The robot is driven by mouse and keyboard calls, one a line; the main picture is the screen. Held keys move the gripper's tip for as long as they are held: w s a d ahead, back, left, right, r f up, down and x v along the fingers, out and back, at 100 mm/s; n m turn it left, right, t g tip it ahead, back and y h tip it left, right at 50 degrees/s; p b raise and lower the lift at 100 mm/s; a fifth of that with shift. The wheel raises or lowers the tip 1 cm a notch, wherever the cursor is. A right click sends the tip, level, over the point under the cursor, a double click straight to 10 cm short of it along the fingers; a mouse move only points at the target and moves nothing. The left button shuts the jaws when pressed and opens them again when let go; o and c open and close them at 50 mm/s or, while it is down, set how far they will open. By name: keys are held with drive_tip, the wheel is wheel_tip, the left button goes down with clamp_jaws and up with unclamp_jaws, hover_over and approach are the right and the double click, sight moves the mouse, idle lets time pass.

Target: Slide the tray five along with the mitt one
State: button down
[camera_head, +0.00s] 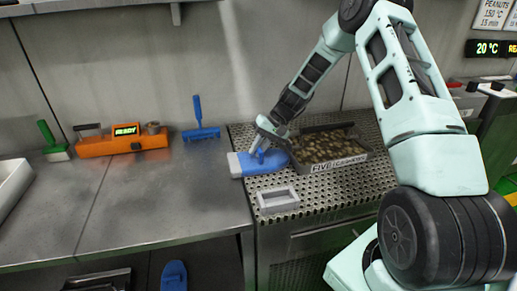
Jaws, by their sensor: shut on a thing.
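The blue mitt (258,169) with a pale cuff lies on the perforated top, against or very near the left side of the tray. The metal tray (341,164) is full of brown nuts, and its front label begins with FIVE. My gripper (262,151) points down over the mitt and is shut on a blue part of it. The fingertips are small and partly hidden. I cannot tell whether the mitt touches the tray.
The perforated top (233,134) carries a small grey empty frame (278,200) in front of the mitt. To the left, the steel bench holds a blue brush (201,132), an orange device (110,143) reading READY and a green brush (54,151). The bench front is clear.

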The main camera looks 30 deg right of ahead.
idle(0.5)
drive_tip(key=w+a+r+p, duration=0.1)
drive_tip(key=a+r+p, duration=0.2)
drive_tip(key=r, duration=0.4)
drive_tip(key=shift+p, duration=0.65)
idle(0.6)
